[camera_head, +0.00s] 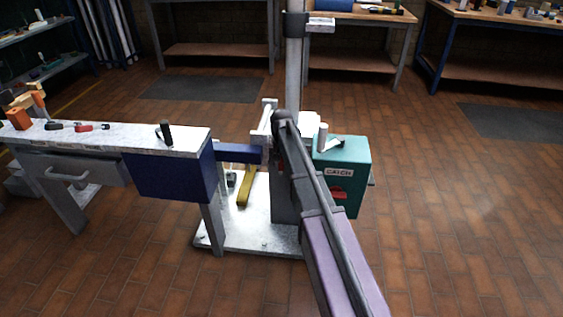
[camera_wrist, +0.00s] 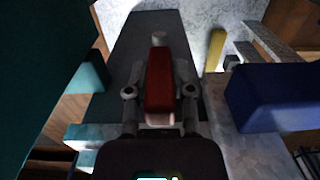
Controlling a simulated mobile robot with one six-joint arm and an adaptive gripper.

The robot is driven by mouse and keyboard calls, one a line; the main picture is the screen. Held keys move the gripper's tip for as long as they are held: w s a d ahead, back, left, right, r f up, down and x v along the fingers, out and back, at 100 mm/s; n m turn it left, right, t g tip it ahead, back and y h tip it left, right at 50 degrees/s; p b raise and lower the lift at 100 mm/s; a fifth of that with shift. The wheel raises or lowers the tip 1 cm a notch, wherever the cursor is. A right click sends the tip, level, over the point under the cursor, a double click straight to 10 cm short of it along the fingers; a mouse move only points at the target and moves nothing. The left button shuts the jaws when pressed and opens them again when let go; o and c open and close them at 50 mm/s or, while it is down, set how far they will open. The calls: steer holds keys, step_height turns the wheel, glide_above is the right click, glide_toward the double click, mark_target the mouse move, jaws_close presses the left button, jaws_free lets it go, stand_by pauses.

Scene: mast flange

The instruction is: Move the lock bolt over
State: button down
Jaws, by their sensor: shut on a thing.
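In the wrist view, a red block-like grip with a pale round tip (camera_wrist: 158,85), which looks like the lock bolt's handle, stands between the two fingers of my gripper (camera_wrist: 159,92). The fingers are shut on it, one on each side. A grey plate (camera_wrist: 125,50) lies behind it. In the head view my arm covers the gripper and the grip at the foot of the mast (camera_head: 293,65). A teal box labelled CATCH (camera_head: 345,160) stands just right of my arm.
A workbench (camera_head: 170,138) with a dark blue end block (camera_head: 172,178) stands at the left, with small tools on top. A yellow bar (camera_head: 244,187) stands on the pale base plate (camera_head: 255,238). The blue block also shows at right in the wrist view (camera_wrist: 270,98). Floor at right is clear.

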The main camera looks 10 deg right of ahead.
steer(key=shift+s+a, duration=0.25)
steer(key=shift+s, duration=0.6)
steer(key=shift+s+a, duration=0.25)
steer(key=shift+s, duration=0.55)
steer(key=shift+s+a, duration=0.25)
steer(key=shift+s, duration=0.6)
steer(key=shift+c, duration=2.4)
jaws_free()
steer(key=shift+w, duration=0.2)
